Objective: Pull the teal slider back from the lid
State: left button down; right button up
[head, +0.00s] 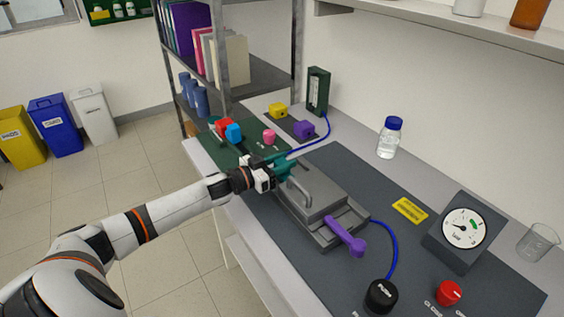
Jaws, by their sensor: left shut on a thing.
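The grey rig (325,228) stands on a dark mat on the bench. The teal slider (287,166) is at the rig's far left edge, beside the lid. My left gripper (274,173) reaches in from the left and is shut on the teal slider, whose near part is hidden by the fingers. Whether the slider touches the lid cannot be told. My right gripper is out of view.
A blue hose runs to a black knob (381,297). A gauge (464,228), a red knob (449,292) and a blue-capped bottle (389,138) stand to the right. Coloured blocks (234,133) lie behind the gripper.

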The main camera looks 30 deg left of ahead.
pick_arm(q)
jog(key=shift+w+a, duration=0.25)
jog(key=shift+a, duration=0.4)
jog(key=shift+w+a, duration=0.25)
jog(key=shift+a, duration=0.4)
jog(key=c, duration=1.3)
grip_release()
jog(key=shift+r, duration=0.1)
jog(key=o, duration=0.3)
jog(key=shift+a, duration=0.1)
jog(key=shift+o, duration=0.2)
jog(key=shift+s+f+b, duration=0.2)
jog(key=shift+s+b, duration=0.1)
jog(key=b+v, duration=0.1)
jog(key=v, duration=0.8)
jog(key=shift+s+a, duration=0.2)
jog(key=shift+s, duration=0.05)
jog(key=shift+v, duration=0.9)
